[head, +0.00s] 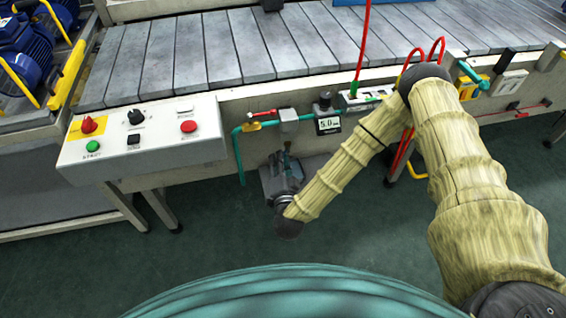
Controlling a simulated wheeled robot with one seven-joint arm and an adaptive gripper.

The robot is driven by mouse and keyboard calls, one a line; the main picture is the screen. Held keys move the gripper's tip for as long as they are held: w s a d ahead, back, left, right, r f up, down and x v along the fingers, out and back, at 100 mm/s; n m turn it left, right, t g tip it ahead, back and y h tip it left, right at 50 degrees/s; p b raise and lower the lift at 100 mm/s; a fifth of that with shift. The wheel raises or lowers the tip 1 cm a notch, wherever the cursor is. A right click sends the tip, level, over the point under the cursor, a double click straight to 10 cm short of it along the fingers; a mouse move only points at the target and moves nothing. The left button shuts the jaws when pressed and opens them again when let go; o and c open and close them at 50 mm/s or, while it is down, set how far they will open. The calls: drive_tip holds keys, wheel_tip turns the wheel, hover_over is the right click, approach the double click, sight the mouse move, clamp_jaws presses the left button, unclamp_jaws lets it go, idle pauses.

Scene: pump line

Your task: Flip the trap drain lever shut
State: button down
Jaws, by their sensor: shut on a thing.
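The trap is a small grey body (289,117) on the teal pipe along the front beam of the conveyor. My gripper (287,150) reaches up from below, with its fingertips just under the trap. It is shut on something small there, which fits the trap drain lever. The lever itself is hidden by the fingers, so its angle cannot be told. My wrist and sleeved forearm come in from the right and cover part of the area below.
A control box (145,138) juts out at left. The green floor (225,235) below is clear.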

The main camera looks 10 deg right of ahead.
drive_tip(key=shift+w+a+r+m+h, duration=0.25)
drive_tip(key=shift+w+m+h, duration=0.25)
drive_tip(key=shift+h, duration=0.5)
drive_tip(key=shift+r, duration=0.1)
drive_tip(key=c, duration=1.3)
unclamp_jaws()
drive_tip(key=shift+a, duration=0.15)
drive_tip(key=shift+c, duration=0.2)
drive_tip(key=shift+s, duration=0.1)
drive_tip(key=shift+f, duration=0.2)
drive_tip(key=s+a, duration=0.2)
drive_tip(key=s, duration=0.9)
drive_tip(key=shift+s, duration=0.4)
